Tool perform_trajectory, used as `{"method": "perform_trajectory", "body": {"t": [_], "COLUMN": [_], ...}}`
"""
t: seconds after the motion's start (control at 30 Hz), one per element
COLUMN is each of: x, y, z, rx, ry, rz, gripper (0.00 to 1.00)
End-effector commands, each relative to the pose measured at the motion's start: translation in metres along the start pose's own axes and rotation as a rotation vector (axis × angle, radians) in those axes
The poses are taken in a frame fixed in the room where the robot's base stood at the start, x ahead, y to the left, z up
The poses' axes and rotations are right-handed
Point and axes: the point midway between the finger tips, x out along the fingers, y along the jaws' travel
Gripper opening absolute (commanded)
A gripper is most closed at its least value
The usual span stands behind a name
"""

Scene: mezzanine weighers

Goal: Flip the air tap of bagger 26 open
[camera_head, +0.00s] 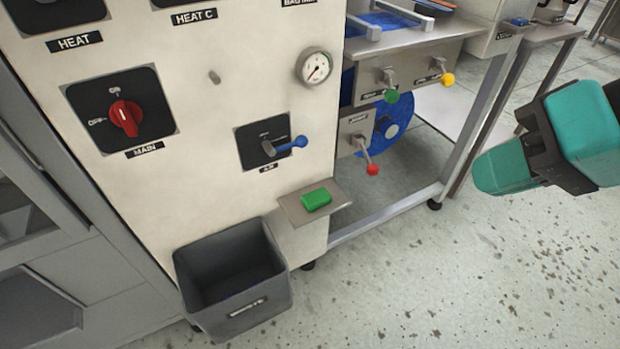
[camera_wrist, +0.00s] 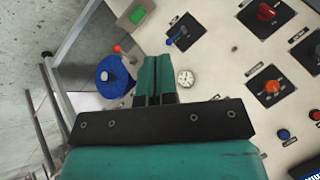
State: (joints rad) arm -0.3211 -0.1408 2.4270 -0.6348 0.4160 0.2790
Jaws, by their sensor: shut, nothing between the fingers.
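The air tap (camera_head: 287,144) is a blue-handled lever on a dark square plate, low on the white machine front. In the head view its handle points right and slightly up. The label below the plate is small and seems to read AIR. The tap also shows in the wrist view (camera_wrist: 179,37), above and right of my fingertips. My gripper (camera_head: 482,172) is at the right of the head view, well right of the tap and apart from it. In the wrist view my gripper (camera_wrist: 157,61) has its teal fingers together, with nothing between them.
A pressure gauge (camera_head: 314,67) sits above the tap; a red main switch (camera_head: 125,117) is to its left. Green (camera_head: 392,96), yellow (camera_head: 448,79) and red (camera_head: 373,169) knobbed levers are at right. A small shelf (camera_head: 330,191) holds a green block (camera_head: 316,199); a grey bin (camera_head: 264,307) stands below.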

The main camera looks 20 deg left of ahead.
Motion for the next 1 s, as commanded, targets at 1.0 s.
{"method": "perform_trajectory", "body": {"t": [1.0], "x": [0.384], "y": [0.084], "z": [-0.092], "rx": [1.317], "ry": [0.027], "rz": [-1.506], "gripper": [0.0]}}
